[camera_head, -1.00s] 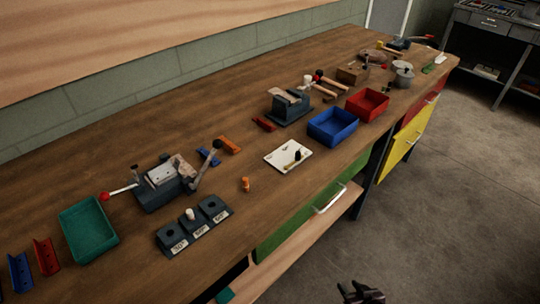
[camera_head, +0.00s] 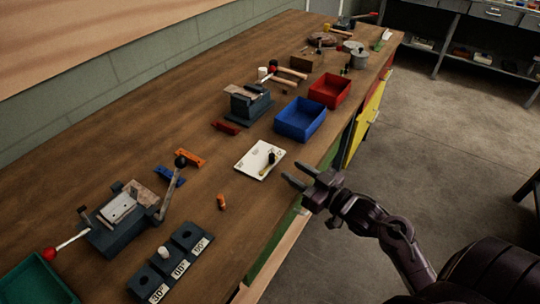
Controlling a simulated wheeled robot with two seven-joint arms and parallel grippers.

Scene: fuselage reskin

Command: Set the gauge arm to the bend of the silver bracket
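A dark bending fixture (camera_head: 112,232) stands at the lower left with a pale metal plate (camera_head: 117,208) on top. An upright grey arm with a black knob (camera_head: 180,162) is at its right side, and a red-knobbed lever (camera_head: 50,253) at its left. I cannot tell for sure which part is the gauge arm, or pick out the silver bracket. A dark block with angle labels (camera_head: 172,262) lies in front, with a white peg (camera_head: 163,252) on it. My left gripper is out of view.
On the bench are a white card (camera_head: 250,165) with a yellow and black item, an orange peg (camera_head: 221,202), orange (camera_head: 190,157) and blue (camera_head: 170,177) brackets, a blue bin (camera_head: 300,120), a red bin (camera_head: 330,90), a vise (camera_head: 248,102) and a green tray (camera_head: 35,285).

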